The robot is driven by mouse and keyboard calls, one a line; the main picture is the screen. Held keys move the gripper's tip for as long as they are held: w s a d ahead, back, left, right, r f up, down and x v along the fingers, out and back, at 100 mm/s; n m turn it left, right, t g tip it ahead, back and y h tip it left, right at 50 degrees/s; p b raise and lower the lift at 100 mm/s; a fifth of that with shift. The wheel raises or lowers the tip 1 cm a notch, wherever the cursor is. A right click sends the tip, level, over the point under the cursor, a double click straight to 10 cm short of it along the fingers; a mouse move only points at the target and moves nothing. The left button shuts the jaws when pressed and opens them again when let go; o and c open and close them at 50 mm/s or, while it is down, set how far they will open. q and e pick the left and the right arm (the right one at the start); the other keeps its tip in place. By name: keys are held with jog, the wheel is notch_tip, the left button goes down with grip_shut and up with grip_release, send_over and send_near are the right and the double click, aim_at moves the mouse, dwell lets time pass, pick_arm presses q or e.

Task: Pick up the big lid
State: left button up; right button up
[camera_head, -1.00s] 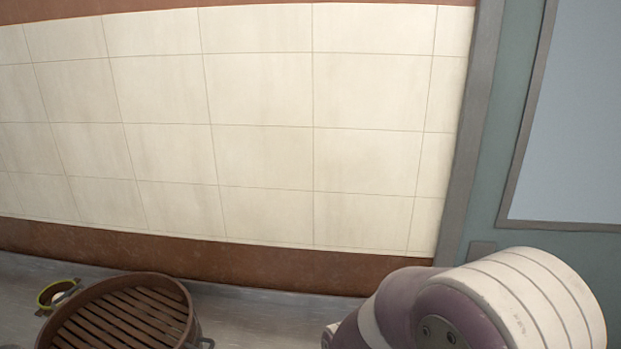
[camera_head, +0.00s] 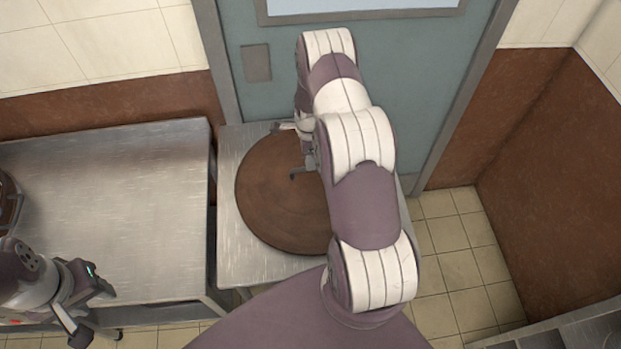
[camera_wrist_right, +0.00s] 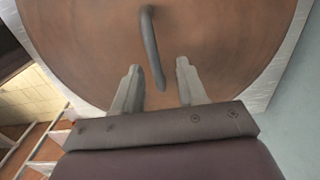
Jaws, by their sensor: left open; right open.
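The big lid (camera_head: 268,205) is a round brown disc lying flat on a small metal table in the head view. It fills the top of the right wrist view (camera_wrist_right: 80,40), where its dark curved handle (camera_wrist_right: 150,40) shows. My right gripper (camera_wrist_right: 158,68) is open over the lid, with the near end of the handle between its two fingers in that view. I cannot tell if they touch it. My right arm hides the lid's right part in the head view. My left gripper (camera_head: 95,312) is open and empty at the lower left, away from the lid.
The lid's table (camera_head: 232,262) stands against a grey-green door (camera_head: 420,70). A larger, mostly bare metal table (camera_head: 110,200) is to the left, with part of a round brown steamer (camera_head: 8,200) at its far left. Tiled floor (camera_head: 465,255) is open on the right.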

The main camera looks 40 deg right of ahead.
aim_at(310, 177)
jog(key=f, duration=0.1)
jog(key=f+p, duration=0.1)
jog(key=f, duration=0.1)
jog(key=f+p, duration=0.1)
jog(key=f, duration=0.1)
jog(key=shift+s+a, duration=0.1)
jog(key=shift+s, duration=0.3)
jog(key=shift+f, duration=0.1)
jog(key=shift+w, duration=0.1)
jog(key=shift+f+b, duration=0.3)
jog(key=shift+b, duration=0.05)
grip_shut()
jog(key=shift+r, duration=0.1)
dwell(1.2)
